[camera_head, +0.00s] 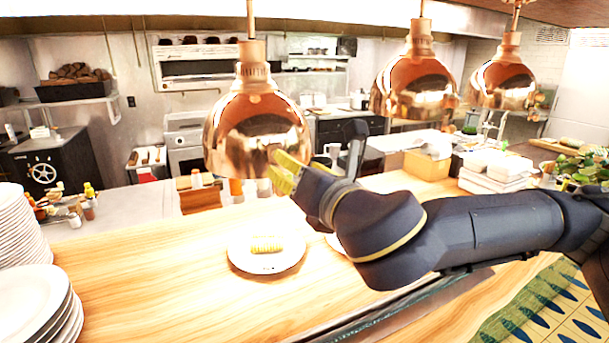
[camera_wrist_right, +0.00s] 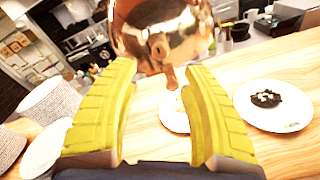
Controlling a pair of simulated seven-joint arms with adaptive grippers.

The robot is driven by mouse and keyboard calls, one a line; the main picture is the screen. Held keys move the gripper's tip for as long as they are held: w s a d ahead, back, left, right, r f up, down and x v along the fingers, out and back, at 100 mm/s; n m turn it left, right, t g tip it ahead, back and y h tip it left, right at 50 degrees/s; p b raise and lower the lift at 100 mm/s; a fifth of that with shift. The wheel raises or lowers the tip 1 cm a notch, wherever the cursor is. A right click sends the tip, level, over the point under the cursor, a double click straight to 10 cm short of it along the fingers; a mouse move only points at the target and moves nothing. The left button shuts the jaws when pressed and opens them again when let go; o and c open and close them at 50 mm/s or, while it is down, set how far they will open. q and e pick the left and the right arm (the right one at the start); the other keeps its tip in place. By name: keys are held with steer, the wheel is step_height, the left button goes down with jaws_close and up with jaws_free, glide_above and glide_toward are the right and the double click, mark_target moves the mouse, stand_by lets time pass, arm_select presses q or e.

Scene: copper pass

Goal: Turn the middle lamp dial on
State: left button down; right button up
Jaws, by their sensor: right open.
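Three copper heat lamps hang over the wooden counter in the head view: a left lamp (camera_head: 257,130), a middle lamp (camera_head: 418,85) and a right lamp (camera_head: 503,80). My right gripper (camera_head: 285,172), with yellow fingers, is by the lower right edge of the left lamp. In the right wrist view my right gripper (camera_wrist_right: 160,110) is open and empty, with a copper lamp (camera_wrist_right: 165,30) just beyond the fingers. A small copper knob (camera_wrist_right: 170,78) shows at its lower edge between them; I cannot tell its setting. The middle lamp's dial is not clear in the head view. My left gripper is not in view.
A plate of food (camera_head: 265,262) sits under the left lamp; another plate is mostly hidden behind my right arm. Stacked white plates (camera_head: 20,235) stand at the left. A dark dish on a plate (camera_wrist_right: 275,108) shows in the wrist view.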

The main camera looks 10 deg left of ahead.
steer(key=shift+v, duration=1.55)
steer(key=shift+w, duration=0.1)
